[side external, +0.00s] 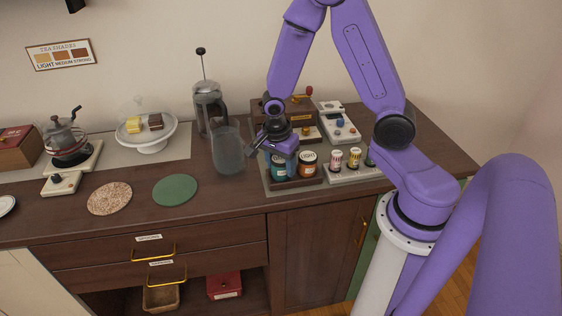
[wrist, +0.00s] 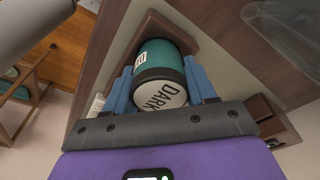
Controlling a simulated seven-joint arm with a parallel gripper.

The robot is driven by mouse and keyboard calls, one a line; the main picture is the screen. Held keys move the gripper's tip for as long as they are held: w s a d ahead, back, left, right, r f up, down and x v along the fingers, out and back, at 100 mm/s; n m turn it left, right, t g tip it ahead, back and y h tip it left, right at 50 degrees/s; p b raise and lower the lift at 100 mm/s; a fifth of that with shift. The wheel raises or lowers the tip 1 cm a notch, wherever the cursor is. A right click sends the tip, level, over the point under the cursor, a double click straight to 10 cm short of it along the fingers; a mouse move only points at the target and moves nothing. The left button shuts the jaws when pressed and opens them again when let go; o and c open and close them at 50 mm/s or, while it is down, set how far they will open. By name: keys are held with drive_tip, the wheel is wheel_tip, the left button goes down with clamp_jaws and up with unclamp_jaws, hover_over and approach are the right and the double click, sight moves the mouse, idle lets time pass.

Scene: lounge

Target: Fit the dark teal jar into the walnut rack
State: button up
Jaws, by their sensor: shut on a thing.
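The dark teal jar (wrist: 158,56) has a pale lid marked DARK. In the wrist view it sits between the blue fingers of my gripper (wrist: 163,86), which is shut on it. In the side view the jar (side external: 277,172) is low at the left part of the walnut rack (side external: 298,184), with my gripper (side external: 284,157) above and around it. An orange jar (side external: 308,170) labelled LIGHT stands in the rack to its right. The jar's bottom is hidden, so I cannot tell whether it is fully seated.
A grey glass pitcher (side external: 228,152) stands close to the left of my gripper. A pale holder (side external: 350,174) with several small jars is at the right. A wooden box (side external: 300,112) and a French press (side external: 209,100) are behind. A green round mat (side external: 175,190) lies at the left.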

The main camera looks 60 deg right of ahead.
drive_tip(key=shift+f, duration=0.15)
drive_tip(key=o, duration=1.3)
drive_tip(key=shift+a+r, duration=0.2)
drive_tip(key=shift+r, duration=1.05)
drive_tip(key=shift+a+r, duration=0.2)
drive_tip(key=shift+r, duration=1)
drive_tip(key=shift+a+r, duration=0.2)
drive_tip(key=shift+r, duration=1.05)
